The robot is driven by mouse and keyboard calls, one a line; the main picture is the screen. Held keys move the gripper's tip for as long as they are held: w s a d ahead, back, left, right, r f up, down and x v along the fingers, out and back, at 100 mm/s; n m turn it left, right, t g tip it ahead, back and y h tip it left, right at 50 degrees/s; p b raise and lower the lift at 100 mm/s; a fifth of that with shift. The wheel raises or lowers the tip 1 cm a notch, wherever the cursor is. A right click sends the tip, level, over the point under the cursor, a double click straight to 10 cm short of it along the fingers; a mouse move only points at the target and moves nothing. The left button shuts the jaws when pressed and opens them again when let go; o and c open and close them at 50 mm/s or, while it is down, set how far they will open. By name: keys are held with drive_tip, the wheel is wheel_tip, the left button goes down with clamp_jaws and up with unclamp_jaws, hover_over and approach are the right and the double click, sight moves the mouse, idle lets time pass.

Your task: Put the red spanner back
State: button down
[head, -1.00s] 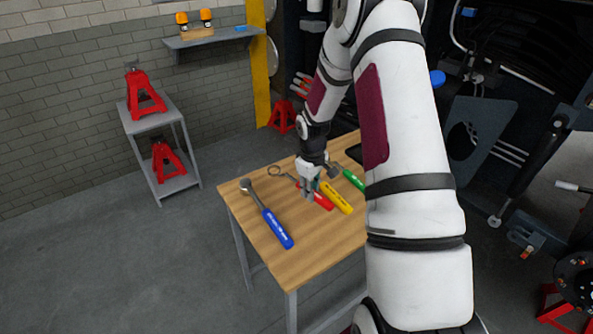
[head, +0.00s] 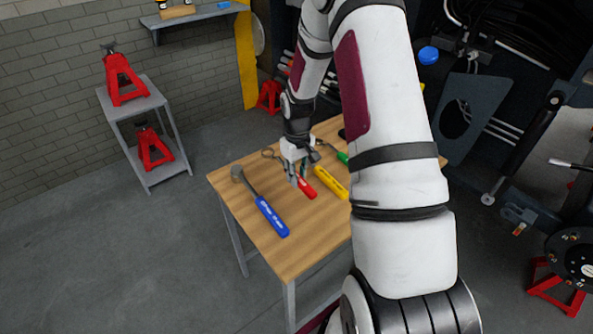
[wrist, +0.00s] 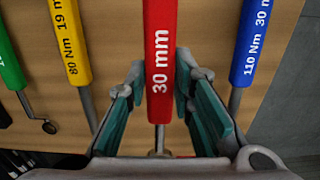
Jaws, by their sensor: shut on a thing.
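The red spanner (wrist: 160,55), marked "30 mm" on its handle, lies between the two fingers of my gripper (wrist: 160,82) in the wrist view. My gripper is shut on it. Its shaft runs back between the fingers; its head end is hidden by the gripper. In the head view the red handle (head: 307,190) sticks out in front of my gripper (head: 297,180), over the wooden table (head: 295,255). I cannot tell for sure whether the spanner is clear of the tabletop.
The blue-handled tool (head: 272,217) lies to the left of the red one in the head view. The yellow-handled (head: 331,183) and green-handled (head: 342,157) tools lie to the right. Red jack stands rest on a grey shelf stand (head: 140,108). The table's near part is bare.

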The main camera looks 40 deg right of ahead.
drive_tip(key=shift+f+b, duration=1.05)
drive_tip(key=shift+f, duration=1.9)
drive_tip(key=c, duration=1.3)
unclamp_jaws()
drive_tip(key=shift+r, duration=0.1)
wheel_tip(320, 180, up, 12)
drive_tip(key=shift+f, duration=0.1)
